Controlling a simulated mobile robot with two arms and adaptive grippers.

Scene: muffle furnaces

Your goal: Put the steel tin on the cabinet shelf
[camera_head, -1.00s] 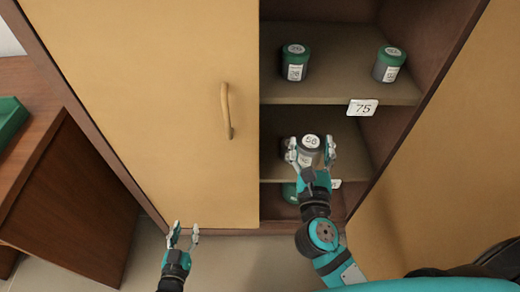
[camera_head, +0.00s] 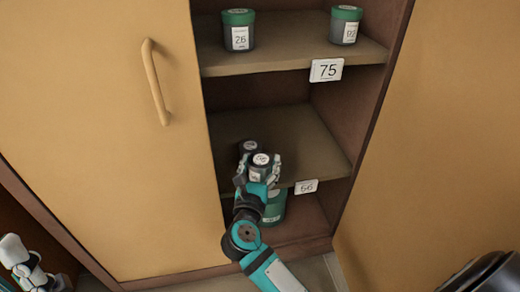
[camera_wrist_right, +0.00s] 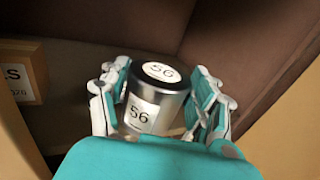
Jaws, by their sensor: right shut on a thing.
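The steel tin (camera_head: 259,173) has a dark rim and a white lid label, and it is upright at the middle shelf of the cabinet. In the right wrist view the tin (camera_wrist_right: 151,104) shows a label that reads like 56. My right gripper (camera_head: 258,170) is shut on it, with a finger on each side. I cannot tell whether the tin's base touches the shelf (camera_head: 310,150). My left gripper (camera_head: 22,255) is at the lower left edge, partly cut off, and its jaws are unclear.
The upper shelf (camera_head: 290,55) holds two green-lidded jars and has a tag (camera_head: 326,70) reading 75. A green container (camera_head: 273,207) is below. The middle shelf's right part is free. The left door (camera_head: 95,130) is closed.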

